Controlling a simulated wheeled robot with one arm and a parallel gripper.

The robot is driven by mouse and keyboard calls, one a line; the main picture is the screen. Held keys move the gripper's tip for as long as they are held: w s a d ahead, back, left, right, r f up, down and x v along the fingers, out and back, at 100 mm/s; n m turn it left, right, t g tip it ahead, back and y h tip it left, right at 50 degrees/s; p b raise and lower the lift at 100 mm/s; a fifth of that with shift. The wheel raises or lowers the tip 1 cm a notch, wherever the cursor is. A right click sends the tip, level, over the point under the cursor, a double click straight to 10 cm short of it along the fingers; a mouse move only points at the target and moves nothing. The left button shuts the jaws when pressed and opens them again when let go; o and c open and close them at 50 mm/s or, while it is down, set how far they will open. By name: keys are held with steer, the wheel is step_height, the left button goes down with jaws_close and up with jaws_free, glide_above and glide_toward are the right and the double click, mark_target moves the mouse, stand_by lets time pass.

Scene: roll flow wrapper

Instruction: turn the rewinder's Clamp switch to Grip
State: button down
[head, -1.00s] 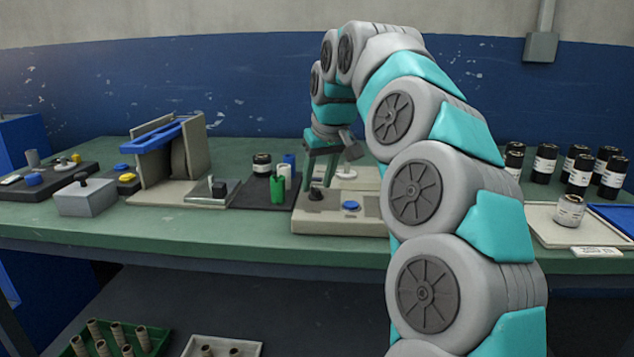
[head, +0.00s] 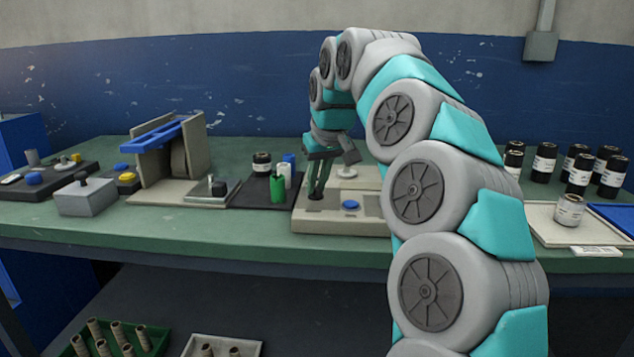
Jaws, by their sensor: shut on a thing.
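The rewinder, a beige base unit (head: 372,226) with a blue button (head: 350,204) and a pale round hub (head: 347,172), stands on the green bench. A small dark knob (head: 316,196) sits at its left front corner and appears to be the Clamp switch. My gripper (head: 317,193) points down with its fingers around this knob and is shut on it. The fingers hide most of the knob, so its setting and any label cannot be read.
A dark mat (head: 250,195) left of the unit holds a black jar (head: 262,162) and a green bottle (head: 277,188). A machine with a blue frame (head: 152,137) stands further left. Several dark jars and a white tray (head: 540,222) are at the right.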

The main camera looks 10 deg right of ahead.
steer(key=shift+m+b, duration=0.3)
steer(key=shift+b, duration=0.1)
steer(key=m+h+b, duration=0.1)
steer(key=m+b, duration=0.1)
steer(key=shift+f+m, duration=0.15)
steer(key=shift+m, duration=0.25)
steer(key=m+h+b, duration=0.1)
steer(key=m, duration=0.2)
steer(key=shift+w+a+m+h+b, duration=0.1)
steer(key=shift+a+m+h+b, duration=0.05)
steer(key=shift+m+h+b, duration=0.2)
steer(key=shift+a+r+m+g+h, duration=0.15)
steer(key=shift+m+h, duration=0.1)
steer(key=shift+m, duration=0.4)
steer(key=shift+d+r+m+g+h, duration=0.1)
steer(key=shift+m+g+h, duration=0.1)
steer(key=shift+m, duration=0.4)
steer(key=shift+a+m+g+h+p, duration=0.1)
steer(key=shift+m+g+h+p, duration=0.3)
steer(key=shift+m, duration=0.7)
steer(key=c, duration=0.9)
jaws_free()
steer(key=shift+o, duration=0.2)
